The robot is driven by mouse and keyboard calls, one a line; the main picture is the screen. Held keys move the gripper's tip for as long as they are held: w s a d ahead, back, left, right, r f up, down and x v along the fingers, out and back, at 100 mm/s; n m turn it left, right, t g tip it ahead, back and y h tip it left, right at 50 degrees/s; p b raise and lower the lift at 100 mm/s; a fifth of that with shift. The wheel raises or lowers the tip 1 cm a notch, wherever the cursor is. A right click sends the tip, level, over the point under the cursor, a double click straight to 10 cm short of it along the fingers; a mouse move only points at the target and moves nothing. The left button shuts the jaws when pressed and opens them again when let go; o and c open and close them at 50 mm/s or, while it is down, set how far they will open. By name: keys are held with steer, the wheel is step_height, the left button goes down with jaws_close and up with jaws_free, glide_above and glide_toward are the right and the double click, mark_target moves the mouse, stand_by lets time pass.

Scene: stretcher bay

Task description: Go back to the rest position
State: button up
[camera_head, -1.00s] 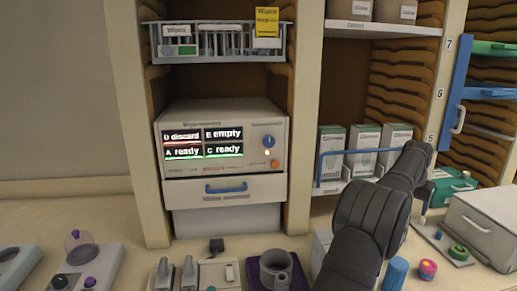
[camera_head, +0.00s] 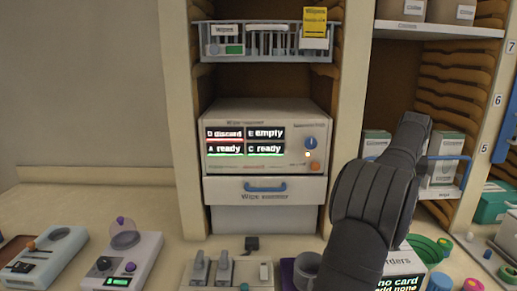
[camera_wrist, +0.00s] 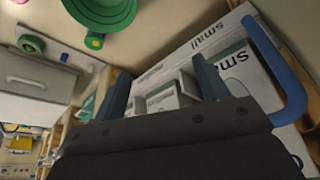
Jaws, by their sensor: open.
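My gripper (camera_wrist: 162,88) shows in the wrist view as two blue fingers standing apart over a dark body, with nothing held between them. Beyond the fingers are white boxes marked "small" (camera_wrist: 185,62), with a blue bar (camera_wrist: 282,72) at the right. I cannot tell whether a finger touches them. In the head view my dark arm rises at the right of centre and reaches toward the glove-box shelf (camera_head: 443,192). The arm hides the gripper's fingers there.
A wipe dispenser (camera_head: 310,165) with a lit display stands in the middle cabinet. A wire basket (camera_head: 210,55) hangs above it. Small devices (camera_head: 130,255) line the counter at the front left. A screen reading "no card" (camera_head: 398,283) is beside my arm. The left counter's back is clear.

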steer(key=a+r+n+y, duration=0.1)
steer(key=a+r+n, duration=0.2)
steer(key=a, duration=0.6)
steer(key=a+r+n+y, duration=0.1)
steer(key=a+r+n, duration=0.2)
steer(key=a, duration=0.7)
steer(key=w+a+r+n+y, duration=0.1)
steer(key=a+r+n, duration=0.2)
steer(key=a, duration=0.7)
steer(key=shift+a+r+t, duration=0.15)
steer(key=shift+r, duration=0.55)
steer(key=shift+a+r+t, duration=0.1)
steer(key=shift+r+t, duration=0.05)
steer(key=shift+r, duration=0.55)
steer(key=shift+o, duration=0.4)
